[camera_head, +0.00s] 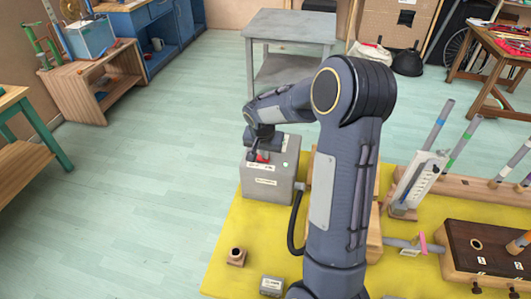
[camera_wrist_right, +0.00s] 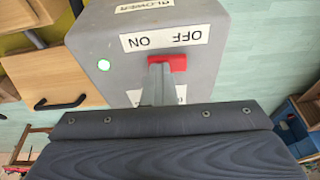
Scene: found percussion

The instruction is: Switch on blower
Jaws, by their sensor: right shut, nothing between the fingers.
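The grey blower box (camera_head: 268,181) stands on the yellow mat at centre, and its top face (camera_wrist_right: 115,90) fills the upper middle of the right wrist view. A red switch (camera_wrist_right: 172,62) shows on that face beside an upside-down OFF/ON label (camera_wrist_right: 165,39), towards the label's right half. In the head view my right gripper (camera_head: 256,155) is above the box. My left gripper is out of view.
The yellow mat (camera_head: 225,262) also holds a small wooden block (camera_head: 236,257), a small grey box (camera_head: 272,286) and, at right, tubes in a wooden rail (camera_head: 470,190). A grey table (camera_head: 290,27) stands behind. The floor at left is clear.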

